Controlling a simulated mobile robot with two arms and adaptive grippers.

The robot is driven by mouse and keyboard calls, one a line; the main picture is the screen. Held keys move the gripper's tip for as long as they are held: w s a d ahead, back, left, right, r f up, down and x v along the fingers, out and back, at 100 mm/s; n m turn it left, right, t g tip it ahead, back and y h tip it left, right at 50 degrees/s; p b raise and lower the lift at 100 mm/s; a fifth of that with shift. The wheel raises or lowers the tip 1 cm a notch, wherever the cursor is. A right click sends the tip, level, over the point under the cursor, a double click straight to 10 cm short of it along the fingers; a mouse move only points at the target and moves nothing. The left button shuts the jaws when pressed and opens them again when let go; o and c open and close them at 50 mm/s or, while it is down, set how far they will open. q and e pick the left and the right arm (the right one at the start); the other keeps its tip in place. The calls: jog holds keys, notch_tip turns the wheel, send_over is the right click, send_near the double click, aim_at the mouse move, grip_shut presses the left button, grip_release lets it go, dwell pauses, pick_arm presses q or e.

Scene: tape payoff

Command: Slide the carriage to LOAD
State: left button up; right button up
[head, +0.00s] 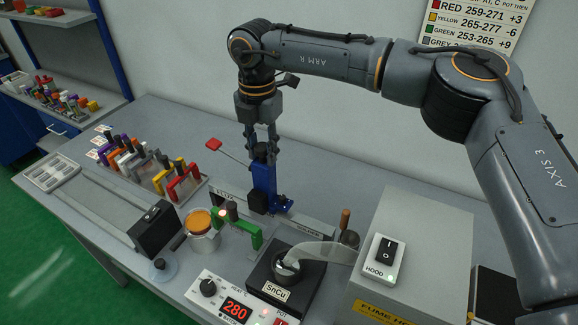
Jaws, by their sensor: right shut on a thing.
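The blue carriage (264,184) stands upright on a rail at the back of the bench's work area, with a dark knob on its top. My right gripper (262,146) points down from above and is shut on this knob. The carriage is between a partly hidden label plate (228,196) on the left and the SOLDER plate (308,231) on the right. I cannot read a LOAD mark. My left gripper is not in view.
A green fixture (243,230) and an amber-filled cup (200,222) stand in front of the carriage. The SnCu pot (285,270) and grey fume hood box (418,250) are to the right. A rack of coloured clips (175,180) stands left. The bench behind is clear.

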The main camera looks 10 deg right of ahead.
jog(key=o, duration=1)
jog(key=shift+r+p, duration=1.75)
jog(key=shift+r, duration=1.8)
jog(key=shift+f, duration=0.1)
